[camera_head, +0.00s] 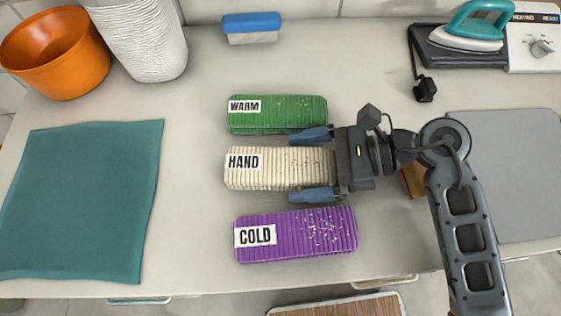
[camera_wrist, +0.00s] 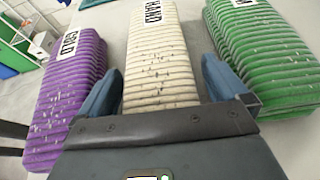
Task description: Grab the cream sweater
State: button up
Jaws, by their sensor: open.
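The cream sweater (camera_head: 262,178) is a folded, ribbed block with a HAND label, lying on the pale table between a green and a purple sweater. It also shows in the wrist view (camera_wrist: 160,58), with small light and dark specks on it. My gripper (camera_head: 313,164) is open over its right end, one blue finger on the green side and one on the purple side. In the wrist view my gripper (camera_wrist: 160,85) has its fingers on either side of the cream sweater, with gaps visible. I cannot tell whether either finger touches it.
The green sweater (camera_head: 278,114) labelled WARM and the purple sweater (camera_head: 297,235) labelled COLD lie close on each side. A teal cloth (camera_head: 80,200) lies left, a grey mat (camera_head: 510,175) right. An orange pot (camera_head: 55,55), white basket (camera_head: 140,40), brush (camera_head: 251,28) and iron (camera_head: 470,30) stand behind.

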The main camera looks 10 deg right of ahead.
jog(key=shift+c, duration=0.4)
jog(key=c, duration=1.2)
jog(key=shift+o, duration=0.2)
jog(key=shift+r, duration=0.1)
